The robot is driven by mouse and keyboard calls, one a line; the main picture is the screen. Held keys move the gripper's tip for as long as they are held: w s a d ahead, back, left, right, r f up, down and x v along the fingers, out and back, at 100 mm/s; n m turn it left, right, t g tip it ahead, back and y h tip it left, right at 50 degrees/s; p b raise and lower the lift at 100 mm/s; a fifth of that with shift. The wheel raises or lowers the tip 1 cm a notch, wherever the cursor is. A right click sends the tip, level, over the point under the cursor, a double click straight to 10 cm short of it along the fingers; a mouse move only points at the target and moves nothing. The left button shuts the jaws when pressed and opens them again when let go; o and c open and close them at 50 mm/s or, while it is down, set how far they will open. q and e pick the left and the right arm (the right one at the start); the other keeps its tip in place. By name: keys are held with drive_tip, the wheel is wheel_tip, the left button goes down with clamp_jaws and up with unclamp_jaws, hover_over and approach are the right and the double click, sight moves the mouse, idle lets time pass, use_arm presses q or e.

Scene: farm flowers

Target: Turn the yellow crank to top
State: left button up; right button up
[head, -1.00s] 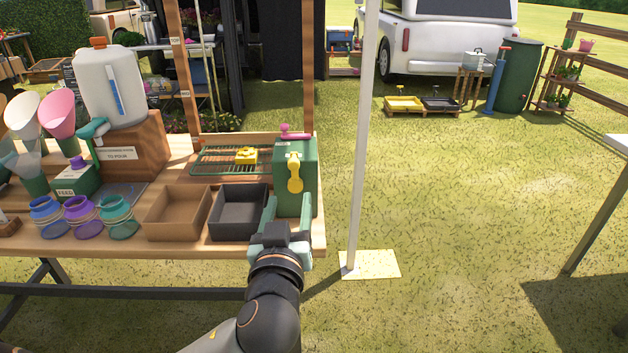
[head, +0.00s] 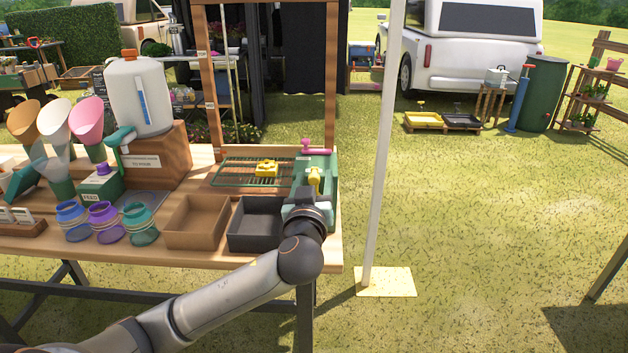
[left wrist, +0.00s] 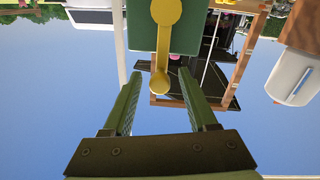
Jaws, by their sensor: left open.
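The yellow crank (head: 314,177) is on the front of a green box (head: 322,163) at the table's right end. In the left wrist view, which is upside down, the crank's arm (left wrist: 163,45) runs from a round hub to a knob. The knob end points upward in the scene. My left gripper (head: 312,192) is in front of the box and hides the crank's lower part in the head view. Its two green fingers are open, with the crank's knob (left wrist: 160,83) between or just beyond the tips; contact is not clear. My right gripper is not in view.
A black tray (head: 240,242) and a brown tray (head: 178,240) stand left of the box. A pink handle (head: 318,147) sits on top. A wire rack (head: 235,172) lies behind. A white pole (head: 379,150) stands to the right, with open grass beyond.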

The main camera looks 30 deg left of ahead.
use_arm(q)
clamp_jaws()
idle(0.5)
idle(1.0)
